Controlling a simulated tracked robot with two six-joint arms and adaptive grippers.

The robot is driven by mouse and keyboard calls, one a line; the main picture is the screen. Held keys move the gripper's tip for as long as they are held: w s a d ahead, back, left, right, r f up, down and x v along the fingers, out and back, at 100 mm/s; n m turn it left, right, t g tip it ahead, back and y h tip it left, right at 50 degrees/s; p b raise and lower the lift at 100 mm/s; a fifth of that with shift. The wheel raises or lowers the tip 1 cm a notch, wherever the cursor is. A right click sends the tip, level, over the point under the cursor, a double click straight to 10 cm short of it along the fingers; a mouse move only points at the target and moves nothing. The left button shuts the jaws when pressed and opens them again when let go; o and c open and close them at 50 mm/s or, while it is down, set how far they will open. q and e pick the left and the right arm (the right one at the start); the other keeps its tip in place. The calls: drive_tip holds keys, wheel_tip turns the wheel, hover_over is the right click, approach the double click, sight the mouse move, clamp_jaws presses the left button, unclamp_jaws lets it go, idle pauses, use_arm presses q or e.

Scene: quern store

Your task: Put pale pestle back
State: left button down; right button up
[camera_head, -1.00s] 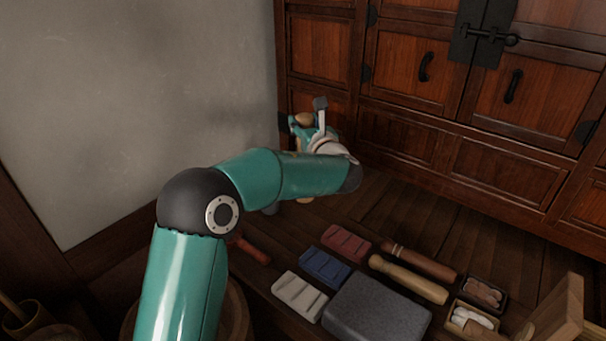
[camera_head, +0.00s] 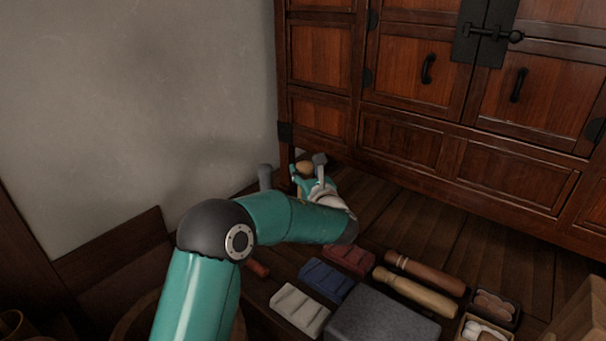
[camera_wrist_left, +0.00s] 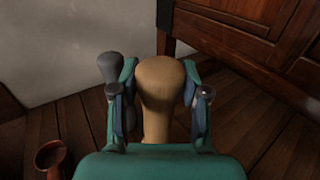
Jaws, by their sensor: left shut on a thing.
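The pale pestle (camera_wrist_left: 160,82) is a tan wooden piece with a rounded, bulbous end up and a narrower part below. My left gripper (camera_wrist_left: 160,95) is shut on it, with a finger on each side. It is upright in the wrist view, and its lower end is hidden by my gripper. My right gripper is out of view.
The wooden cabinet (camera_head: 415,140) rises close behind and right of my gripper. Red (camera_head: 349,259), blue (camera_head: 327,279) and white (camera_head: 300,309) blocks, a grey slab (camera_head: 383,323) and two wooden rollers (camera_head: 416,293) lie at front right. A reddish-brown piece (camera_wrist_left: 50,157) is at lower left.

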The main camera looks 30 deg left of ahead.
use_arm(q)
drive_tip(key=shift+r, duration=0.1)
drive_tip(key=c, duration=0.6)
unclamp_jaws()
drive_tip(key=shift+o, duration=0.2)
drive_tip(key=shift+s+d, duration=0.15)
drive_tip(key=shift+d, duration=0.05)
drive_tip(key=p+v, duration=0.3)
drive_tip(key=v, duration=0.8)
drive_tip(key=shift+s+d, duration=0.2)
drive_tip(key=shift+s, duration=0.05)
drive_tip(key=shift+a, duration=0.1)
